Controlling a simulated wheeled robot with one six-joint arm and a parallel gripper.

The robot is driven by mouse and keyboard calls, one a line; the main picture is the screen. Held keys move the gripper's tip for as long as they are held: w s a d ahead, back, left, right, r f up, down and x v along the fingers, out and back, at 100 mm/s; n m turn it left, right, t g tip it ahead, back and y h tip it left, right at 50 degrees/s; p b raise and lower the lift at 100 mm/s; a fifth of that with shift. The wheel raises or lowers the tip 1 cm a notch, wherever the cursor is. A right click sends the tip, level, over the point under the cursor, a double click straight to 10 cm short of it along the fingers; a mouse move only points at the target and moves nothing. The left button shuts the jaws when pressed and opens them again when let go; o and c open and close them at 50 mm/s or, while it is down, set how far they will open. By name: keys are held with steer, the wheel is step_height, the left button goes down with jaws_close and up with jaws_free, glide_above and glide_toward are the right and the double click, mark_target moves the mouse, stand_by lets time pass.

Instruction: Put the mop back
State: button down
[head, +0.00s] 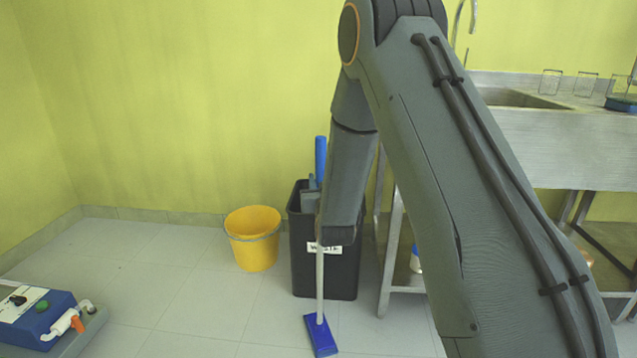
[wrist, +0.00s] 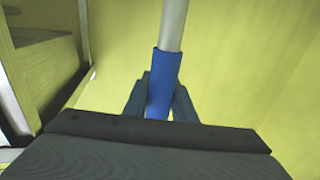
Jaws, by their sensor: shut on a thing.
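The mop has a blue grip, a pale grey pole and a flat blue head (head: 321,336). In the head view it stands close to upright in front of the black bin, its head low at the floor; I cannot tell whether it touches. My gripper (head: 311,190) is shut on the mop's blue grip (head: 321,158), near the top of the mop. In the wrist view my gripper's dark fingers (wrist: 160,102) lie on both sides of the blue grip (wrist: 164,80), and the grey pole runs away from it. My arm hides part of the mop's middle. No mop holder is clearly in view.
A black bin (head: 335,272) with a white label stands against the wall, right behind the mop. A yellow bucket (head: 253,240) is to its left. A steel sink bench (head: 540,135) with glassware stands right. A blue machine (head: 38,318) sits at lower left. The floor between is clear.

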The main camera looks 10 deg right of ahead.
steer(key=c, duration=1.5)
jaws_free()
steer(key=shift+f, duration=0.1)
steer(key=shift+o, duration=0.2)
